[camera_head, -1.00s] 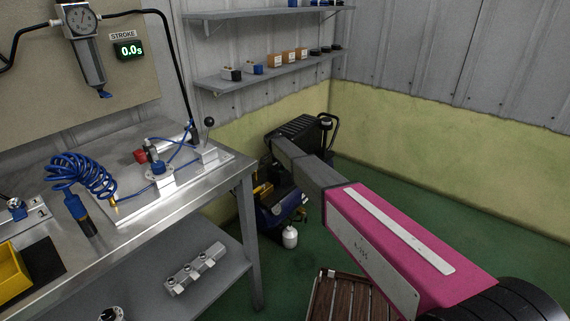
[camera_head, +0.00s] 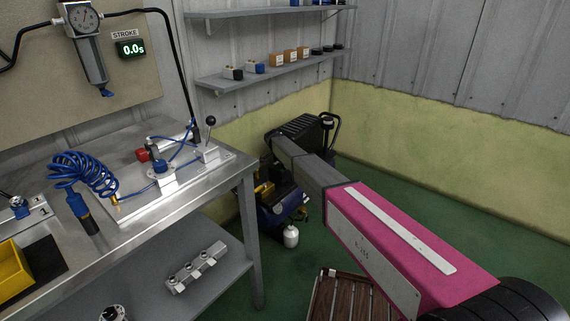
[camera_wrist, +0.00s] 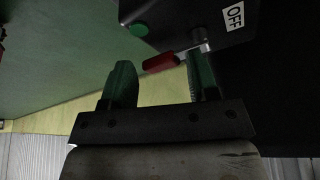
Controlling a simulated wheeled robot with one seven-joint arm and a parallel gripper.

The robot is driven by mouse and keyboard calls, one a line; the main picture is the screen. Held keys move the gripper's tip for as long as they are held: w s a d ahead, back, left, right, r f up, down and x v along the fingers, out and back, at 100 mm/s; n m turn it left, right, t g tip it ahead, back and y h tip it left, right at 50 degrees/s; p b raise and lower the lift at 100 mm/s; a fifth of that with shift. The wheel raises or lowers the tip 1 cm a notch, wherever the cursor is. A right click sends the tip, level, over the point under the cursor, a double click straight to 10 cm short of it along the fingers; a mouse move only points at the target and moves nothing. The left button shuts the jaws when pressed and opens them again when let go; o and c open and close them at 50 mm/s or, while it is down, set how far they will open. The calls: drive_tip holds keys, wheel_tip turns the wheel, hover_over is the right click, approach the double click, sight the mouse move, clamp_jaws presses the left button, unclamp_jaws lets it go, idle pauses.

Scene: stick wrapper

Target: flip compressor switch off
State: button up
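The compressor (camera_head: 270,220) stands on the floor past the bench's right end, partly hidden by my arm. The red handle shows in the gap between the fingertips, near the right finger. I cannot tell whether they touch. In the head view my gripper cannot be made out beyond my pink arm.
A metal workbench (camera_head: 215,190) with blue tubing and a small lever fixture is at left. A slatted wooden piece (camera_head: 335,300) is low in front, beside my arm. Wall shelves (camera_head: 270,72) hang behind. Green floor (camera_head: 400,190) is free at right.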

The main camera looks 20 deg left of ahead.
drive_tip(key=v, duration=1)
drive_tip(key=shift+s+r, duration=0.2)
drive_tip(key=shift+r, duration=0.1)
drive_tip(key=shift+a, duration=0.15)
